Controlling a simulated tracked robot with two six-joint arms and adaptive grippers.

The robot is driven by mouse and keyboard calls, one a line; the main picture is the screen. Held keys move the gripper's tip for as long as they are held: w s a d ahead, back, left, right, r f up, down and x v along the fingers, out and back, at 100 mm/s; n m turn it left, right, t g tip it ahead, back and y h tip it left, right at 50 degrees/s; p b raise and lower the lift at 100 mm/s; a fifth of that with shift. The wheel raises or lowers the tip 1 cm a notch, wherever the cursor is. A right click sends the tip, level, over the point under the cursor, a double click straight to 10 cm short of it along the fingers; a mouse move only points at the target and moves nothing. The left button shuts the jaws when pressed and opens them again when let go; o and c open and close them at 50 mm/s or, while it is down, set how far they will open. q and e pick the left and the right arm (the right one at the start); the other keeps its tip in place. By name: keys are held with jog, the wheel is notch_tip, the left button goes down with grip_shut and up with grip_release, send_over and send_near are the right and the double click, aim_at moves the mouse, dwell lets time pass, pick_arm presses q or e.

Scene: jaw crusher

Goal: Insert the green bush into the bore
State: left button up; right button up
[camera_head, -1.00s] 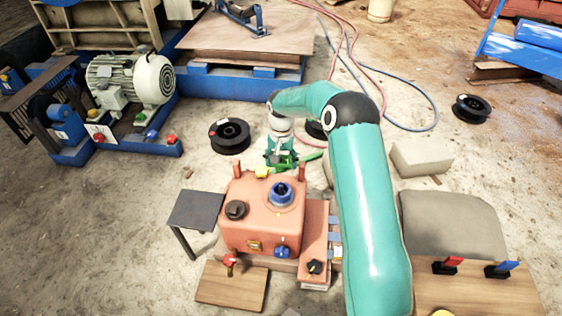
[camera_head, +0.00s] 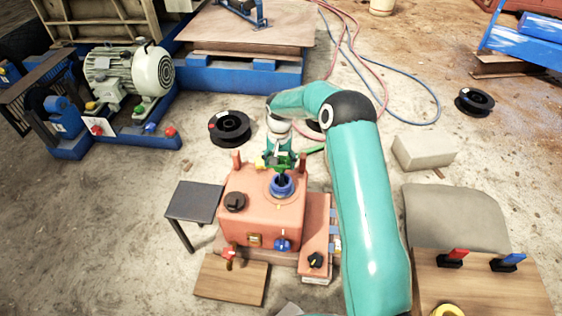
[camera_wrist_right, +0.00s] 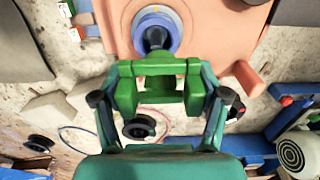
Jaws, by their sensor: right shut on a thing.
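The bore is the dark opening in the blue ring (camera_head: 281,187) on top of the orange housing (camera_head: 262,215). My right gripper (camera_head: 280,163) is directly above and behind the ring, pointing down. In the right wrist view its fingers (camera_wrist_right: 160,88) are shut on a green piece, the green bush (camera_wrist_right: 160,68), which spans between them. The blue ring (camera_wrist_right: 173,18) lies just beyond it, with a dark round shape in its middle. I cannot tell whether the bush touches the ring or enters the bore. My left gripper is not in view.
Two orange posts stand on the housing's back edge, close beside my right gripper; one is the left post (camera_head: 236,162). A black knob (camera_head: 235,202) sits left of the ring. A small dark table (camera_head: 194,201) stands left of the housing. A black spool (camera_head: 230,128) lies behind.

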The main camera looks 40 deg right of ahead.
jog(key=a+r+n, duration=0.5)
jog(key=a+r, duration=0.2)
jog(key=a, duration=0.5)
jog(key=a+r+n, duration=0.4)
jog(key=a+r, duration=0.2)
jog(key=a, duration=0.6)
jog(key=m, duration=0.9)
send_over(281, 183)
jog(key=f, duration=1)
jog(key=f+b, duration=0.1)
jog(key=f, duration=0.4)
jog(key=shift+w+d+f, duration=0.1)
jog(key=shift+w+d, duration=0.1)
jog(key=shift+d, duration=0.1)
jog(key=shift+f+b, duration=2.3)
jog(key=shift+f, duration=1.25)
jog(key=o, duration=1.4)
jog(key=shift+a, duration=0.1)
